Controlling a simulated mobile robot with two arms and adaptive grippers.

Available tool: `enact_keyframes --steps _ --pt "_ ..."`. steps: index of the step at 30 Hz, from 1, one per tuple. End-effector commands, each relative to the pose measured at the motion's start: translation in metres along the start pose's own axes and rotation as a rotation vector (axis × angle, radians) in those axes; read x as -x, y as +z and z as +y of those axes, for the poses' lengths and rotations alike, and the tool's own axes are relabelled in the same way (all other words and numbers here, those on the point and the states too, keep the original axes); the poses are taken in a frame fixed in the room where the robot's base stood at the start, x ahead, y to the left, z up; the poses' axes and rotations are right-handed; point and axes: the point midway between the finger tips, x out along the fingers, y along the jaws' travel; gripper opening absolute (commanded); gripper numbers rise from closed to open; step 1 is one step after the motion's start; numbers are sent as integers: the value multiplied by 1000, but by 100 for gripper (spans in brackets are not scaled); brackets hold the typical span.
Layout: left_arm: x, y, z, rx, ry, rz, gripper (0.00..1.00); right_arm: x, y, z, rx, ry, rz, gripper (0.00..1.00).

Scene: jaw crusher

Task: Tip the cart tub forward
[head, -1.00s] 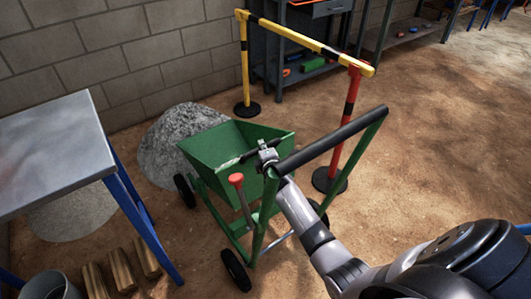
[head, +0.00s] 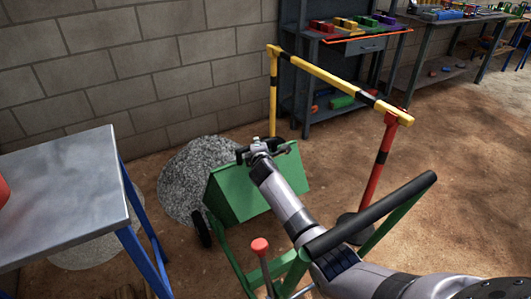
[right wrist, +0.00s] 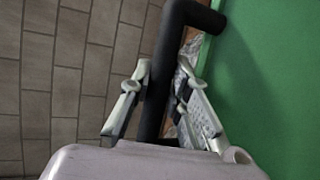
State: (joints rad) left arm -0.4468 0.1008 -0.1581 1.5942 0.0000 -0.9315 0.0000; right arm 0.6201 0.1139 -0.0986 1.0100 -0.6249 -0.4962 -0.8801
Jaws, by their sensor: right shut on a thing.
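The green cart tub (head: 228,195) is tilted forward, away from me and towards the grey gravel pile. Its outer rear wall faces me and its inside is hidden. My right gripper (head: 261,147) is at the tub's raised upper edge, shut on a black bar handle (right wrist: 165,60). In the right wrist view the bar runs between the gripper's fingers (right wrist: 158,90), beside the green tub wall (right wrist: 265,75). The cart's black push handle (head: 375,215) and a red-knobbed lever (head: 260,246) are nearer me; my right arm passes across the cart. My left gripper is not in view.
The gravel pile (head: 190,175) lies beyond the tub, near the block wall (head: 150,60). A yellow-and-black barrier (head: 325,75) with a red post (head: 382,155) stands to the right. A metal-topped table (head: 65,185) is on the left. Open dirt floor lies at right.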

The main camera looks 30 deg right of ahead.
Motion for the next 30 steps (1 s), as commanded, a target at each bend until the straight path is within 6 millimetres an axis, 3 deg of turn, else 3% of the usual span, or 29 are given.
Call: enact_keyframes --steps 3,17,18,27,30 --pt "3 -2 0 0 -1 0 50 -2 -4 9 2 12 1 0" --pt "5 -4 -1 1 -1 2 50 -3 -6 9 1 10 1 0" --pt "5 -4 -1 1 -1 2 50 -3 -6 9 1 10 1 18" --pt "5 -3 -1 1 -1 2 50 -3 -6 6 1 4 0 38" --pt "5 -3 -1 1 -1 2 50 -3 -6 5 1 2 0 38"
